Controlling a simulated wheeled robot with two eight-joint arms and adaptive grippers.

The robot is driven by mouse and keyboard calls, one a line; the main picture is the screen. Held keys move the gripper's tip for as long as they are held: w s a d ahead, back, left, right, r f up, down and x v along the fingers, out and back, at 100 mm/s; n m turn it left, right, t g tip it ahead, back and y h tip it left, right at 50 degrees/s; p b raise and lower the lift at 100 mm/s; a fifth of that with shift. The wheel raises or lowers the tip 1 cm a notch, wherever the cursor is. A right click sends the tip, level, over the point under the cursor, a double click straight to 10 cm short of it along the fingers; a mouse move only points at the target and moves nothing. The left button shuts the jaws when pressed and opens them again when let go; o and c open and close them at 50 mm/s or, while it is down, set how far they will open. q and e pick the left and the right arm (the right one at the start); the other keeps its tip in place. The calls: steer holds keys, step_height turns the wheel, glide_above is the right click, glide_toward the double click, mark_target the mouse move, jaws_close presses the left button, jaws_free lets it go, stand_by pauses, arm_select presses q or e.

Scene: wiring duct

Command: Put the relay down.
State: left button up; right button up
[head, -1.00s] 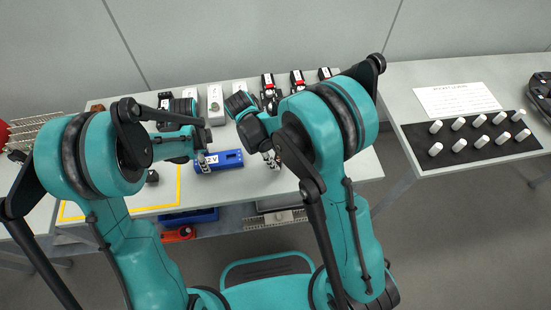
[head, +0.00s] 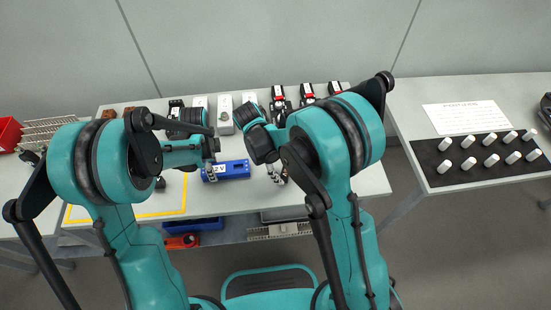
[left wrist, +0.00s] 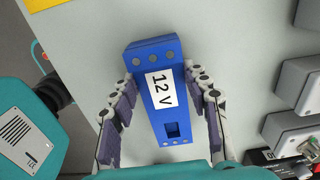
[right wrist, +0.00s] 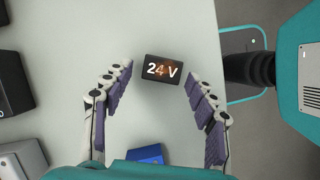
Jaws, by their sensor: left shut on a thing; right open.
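A blue block labelled 12 V (head: 232,170) shows over the front of the table, and large in the left wrist view (left wrist: 157,75). My left gripper (head: 211,171) has its fingers along both sides of this block and is shut on it. I cannot tell whether the block touches the table. A small black block labelled 24 V (right wrist: 168,71) shows in the right wrist view, over the grey tabletop. My right gripper (right wrist: 160,80) is open, with its fingertips apart on either side of the black block. In the head view my right gripper (head: 277,174) largely hides it.
Grey boxes (head: 225,113) and black-and-red devices (head: 279,96) line the table's back. A yellow outline (head: 150,214) marks the front left. The right table holds a black mat (head: 433,170) with several white cylinders and a paper sheet (head: 465,115). A red bin (head: 9,134) stands far left.

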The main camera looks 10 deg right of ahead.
steer(key=v, duration=1.1)
steer(key=s+d+r+m+t+y, duration=0.2)
steer(key=s+d+r+m+t, duration=0.1)
steer(key=s+d+m, duration=0.3)
steer(key=s+d+r+m+t+y, duration=0.2)
steer(key=s+d+r+m+t, duration=0.2)
steer(key=s+d+m+t, duration=0.2)
steer(key=shift+s+d+m, duration=0.55)
steer(key=shift+m, duration=0.15)
arm_select(q)
steer(key=o, duration=1.4)
